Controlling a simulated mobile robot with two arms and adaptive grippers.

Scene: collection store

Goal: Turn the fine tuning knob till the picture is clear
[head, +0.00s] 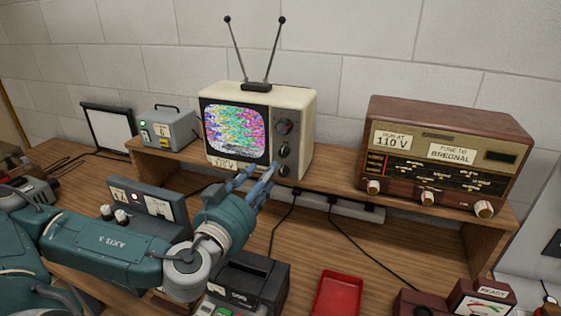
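A cream television (303,140) with a rabbit-ear antenna stands on the wooden shelf. Its screen (236,131) shows a scrambled picture of coloured noise. On its dark right-hand panel are a large dial (284,127), a knob below it (284,151) and a lower knob (283,171). I cannot read which is the fine tuning knob. My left gripper (262,170) is in front of the television, its blue fingers apart and pointing at the lower knobs. The fingertips are close to the lowest knob; I cannot tell whether they touch it. My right gripper is not in view.
A brown wooden radio (445,150) stands right of the television, a grey-green box (168,128) left of it. The shelf (335,181) edge lies below. On the bench are a grey device with knobs (146,206), a red tray (337,294), a dark meter box and loose cables.

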